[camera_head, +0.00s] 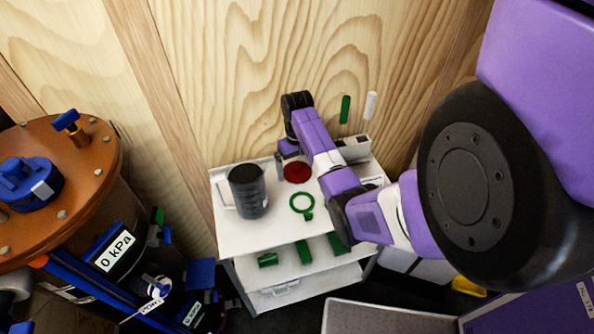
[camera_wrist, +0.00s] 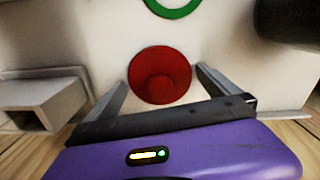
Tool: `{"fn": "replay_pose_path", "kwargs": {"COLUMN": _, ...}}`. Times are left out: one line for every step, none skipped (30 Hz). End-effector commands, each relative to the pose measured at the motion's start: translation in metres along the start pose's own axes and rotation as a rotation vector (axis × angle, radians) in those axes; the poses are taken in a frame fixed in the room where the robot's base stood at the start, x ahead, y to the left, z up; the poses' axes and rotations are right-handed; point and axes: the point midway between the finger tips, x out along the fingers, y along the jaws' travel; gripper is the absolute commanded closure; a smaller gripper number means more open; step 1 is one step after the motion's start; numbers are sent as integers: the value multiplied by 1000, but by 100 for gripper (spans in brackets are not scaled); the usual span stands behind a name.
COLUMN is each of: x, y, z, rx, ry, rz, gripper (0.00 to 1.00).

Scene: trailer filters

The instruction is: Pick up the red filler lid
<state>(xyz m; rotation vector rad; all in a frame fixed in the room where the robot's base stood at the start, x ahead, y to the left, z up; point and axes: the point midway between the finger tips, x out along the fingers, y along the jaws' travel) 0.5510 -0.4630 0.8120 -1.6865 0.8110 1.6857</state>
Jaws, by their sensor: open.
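The red filler lid (camera_head: 297,172) is a round red disc on the white top shelf of a cart. In the wrist view the lid (camera_wrist: 160,75) shows a raised round knob at its middle. My gripper (camera_wrist: 162,82) is open, with one finger on each side of the lid in that view. The fingers look apart from the lid, and I cannot tell the exact height gap. In the head view my gripper (camera_head: 285,165) is just left of the lid, partly hidden by my wrist.
A dark cylindrical container (camera_head: 249,192) stands left on the cart top (camera_head: 235,237). A green ring (camera_head: 302,204) lies in front of the lid. A grey holder (camera_head: 354,150) with green and white upright pieces is at the back right. Green parts (camera_head: 304,252) lie on the lower shelf.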

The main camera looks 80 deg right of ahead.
Motion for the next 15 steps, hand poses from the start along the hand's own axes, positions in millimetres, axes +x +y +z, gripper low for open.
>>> {"fn": "replay_pose_path", "kwargs": {"x": 0, "y": 0, "z": 0, "rx": 0, "ry": 0, "rz": 0, "gripper": 0}}
{"fn": "replay_pose_path", "kwargs": {"x": 0, "y": 0, "z": 0, "rx": 0, "ry": 0, "rz": 0, "gripper": 0}}
{"fn": "replay_pose_path", "kwargs": {"x": 0, "y": 0, "z": 0, "rx": 0, "ry": 0, "rz": 0, "gripper": 2}}
{"fn": "replay_pose_path", "kwargs": {"x": 0, "y": 0, "z": 0, "rx": 0, "ry": 0, "rz": 0, "gripper": 8}}
{"fn": "replay_pose_path", "kwargs": {"x": 0, "y": 0, "z": 0, "rx": 0, "ry": 0, "rz": 0, "gripper": 14}}
{"fn": "replay_pose_path", "kwargs": {"x": 0, "y": 0, "z": 0, "rx": 0, "ry": 0, "rz": 0, "gripper": 22}}
{"fn": "replay_pose_path", "kwargs": {"x": 0, "y": 0, "z": 0, "rx": 0, "ry": 0, "rz": 0, "gripper": 28}}
{"fn": "replay_pose_path", "kwargs": {"x": 0, "y": 0, "z": 0, "rx": 0, "ry": 0, "rz": 0, "gripper": 33}}
{"fn": "replay_pose_path", "kwargs": {"x": 0, "y": 0, "z": 0, "rx": 0, "ry": 0, "rz": 0, "gripper": 41}}
{"fn": "replay_pose_path", "kwargs": {"x": 0, "y": 0, "z": 0, "rx": 0, "ry": 0, "rz": 0, "gripper": 47}}
{"fn": "replay_pose_path", "kwargs": {"x": 0, "y": 0, "z": 0, "rx": 0, "ry": 0, "rz": 0, "gripper": 53}}
{"fn": "replay_pose_path", "kwargs": {"x": -1, "y": 0, "z": 0, "rx": 0, "ry": 0, "rz": 0, "gripper": 54}}
{"fn": "replay_pose_path", "kwargs": {"x": -1, "y": 0, "z": 0, "rx": 0, "ry": 0, "rz": 0, "gripper": 54}}
{"fn": "replay_pose_path", "kwargs": {"x": -1, "y": 0, "z": 0, "rx": 0, "ry": 0, "rz": 0, "gripper": 54}}
{"fn": "replay_pose_path", "kwargs": {"x": -1, "y": 0, "z": 0, "rx": 0, "ry": 0, "rz": 0, "gripper": 54}}
